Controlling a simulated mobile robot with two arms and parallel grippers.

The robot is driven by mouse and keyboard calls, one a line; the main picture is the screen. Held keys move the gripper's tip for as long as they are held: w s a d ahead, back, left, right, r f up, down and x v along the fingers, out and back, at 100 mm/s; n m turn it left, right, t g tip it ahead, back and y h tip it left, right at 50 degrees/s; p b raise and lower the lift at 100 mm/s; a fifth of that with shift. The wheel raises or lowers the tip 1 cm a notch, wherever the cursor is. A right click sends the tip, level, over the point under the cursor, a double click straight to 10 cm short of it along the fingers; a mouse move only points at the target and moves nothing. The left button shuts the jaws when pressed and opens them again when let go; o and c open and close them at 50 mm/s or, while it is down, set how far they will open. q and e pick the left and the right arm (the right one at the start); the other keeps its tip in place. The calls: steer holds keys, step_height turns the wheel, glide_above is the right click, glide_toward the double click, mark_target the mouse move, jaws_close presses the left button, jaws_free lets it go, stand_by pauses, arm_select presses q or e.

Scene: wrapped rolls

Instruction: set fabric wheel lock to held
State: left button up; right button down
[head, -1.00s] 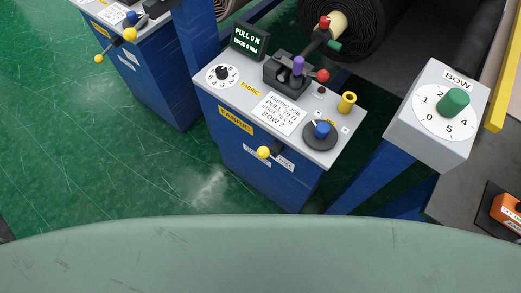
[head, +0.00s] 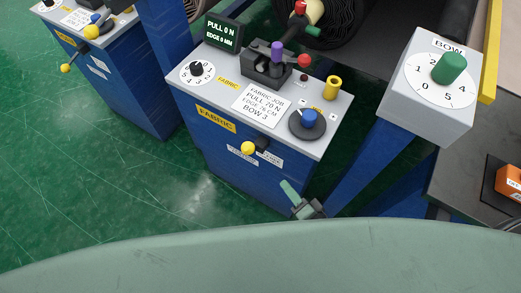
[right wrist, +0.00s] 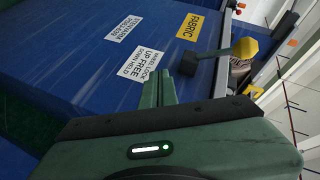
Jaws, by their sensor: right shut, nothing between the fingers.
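The fabric wheel lock is a short dark lever with a yellow knob (head: 248,149) on the front of the blue fabric console (head: 225,165). In the right wrist view its yellow knob (right wrist: 245,48) sticks out from a dark pivot (right wrist: 188,64). A white label (right wrist: 145,62) beside it reads wheel lock, up free, down held. I cannot tell surely whether the lever is up or down. My right gripper (head: 287,186) is shut and empty, below and right of the knob, apart from it. It also shows in the right wrist view (right wrist: 160,78). My left gripper is out of view.
The console top carries a black dial (head: 196,69), a purple-knobbed lever (head: 278,50), a blue knob (head: 309,118) and a display reading pull 0 N (head: 222,34). A grey bow box (head: 425,105) stands at right. A similar console (head: 115,85) stands at left. Green floor lies between.

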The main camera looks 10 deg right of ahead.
mark_target(252, 148)
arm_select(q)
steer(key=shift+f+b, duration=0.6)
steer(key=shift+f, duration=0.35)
arm_select(e)
steer(key=a+r+m+t+y, duration=0.1)
steer(key=a+r+m+t, duration=0.1)
steer(key=r, duration=0.8)
steer(key=shift+w+a+r+m+t+y, duration=0.15)
steer(key=shift+a+r+m+t+y, duration=0.25)
steer(key=shift+m, duration=0.7)
steer(key=shift+w+a, duration=0.1)
steer(key=shift+a, duration=0.05)
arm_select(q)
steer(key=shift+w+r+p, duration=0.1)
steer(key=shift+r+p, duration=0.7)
arm_select(e)
steer(key=x, duration=0.9)
steer(key=shift+w+a+f, duration=0.15)
steer(key=shift+w, duration=0.25)
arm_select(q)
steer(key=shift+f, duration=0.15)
arm_select(e)
steer(key=shift+s, duration=0.1)
